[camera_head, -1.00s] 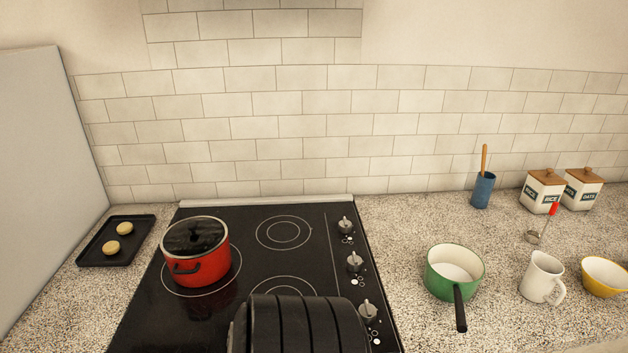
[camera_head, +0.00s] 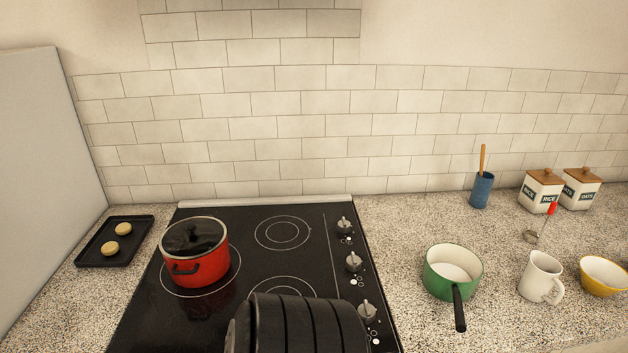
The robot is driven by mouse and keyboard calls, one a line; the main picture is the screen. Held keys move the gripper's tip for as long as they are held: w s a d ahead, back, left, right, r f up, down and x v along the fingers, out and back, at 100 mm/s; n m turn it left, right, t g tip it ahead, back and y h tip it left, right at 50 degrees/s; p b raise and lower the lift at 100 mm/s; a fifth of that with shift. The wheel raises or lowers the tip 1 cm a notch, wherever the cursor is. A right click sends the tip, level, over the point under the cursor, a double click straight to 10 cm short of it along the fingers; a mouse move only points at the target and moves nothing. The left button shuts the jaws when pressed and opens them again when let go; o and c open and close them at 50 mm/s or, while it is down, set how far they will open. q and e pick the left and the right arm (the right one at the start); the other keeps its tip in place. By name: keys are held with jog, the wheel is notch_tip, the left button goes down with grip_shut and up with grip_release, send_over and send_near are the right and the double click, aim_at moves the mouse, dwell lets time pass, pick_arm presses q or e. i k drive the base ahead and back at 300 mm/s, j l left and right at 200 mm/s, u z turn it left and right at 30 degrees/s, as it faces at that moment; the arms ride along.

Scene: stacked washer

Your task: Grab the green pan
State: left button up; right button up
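The green pan (camera_head: 441,286) stands upright on the speckled counter, right of the stove. It has a white inside and a black handle (camera_head: 459,308) that points toward the front of the counter. Nothing is touching the pan. Neither my left nor my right gripper shows in the head view.
Left of the pan is the black stove (camera_head: 264,212) with a red lidded pot (camera_head: 197,265). A white mug (camera_head: 540,277), a yellow bowl (camera_head: 603,276) and a red-handled ladle (camera_head: 546,221) are to the right. Behind stand a blue utensil holder (camera_head: 481,190) and two canisters (camera_head: 541,190).

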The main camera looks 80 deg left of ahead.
aim_at(445, 289)
jog(key=u, duration=1.65)
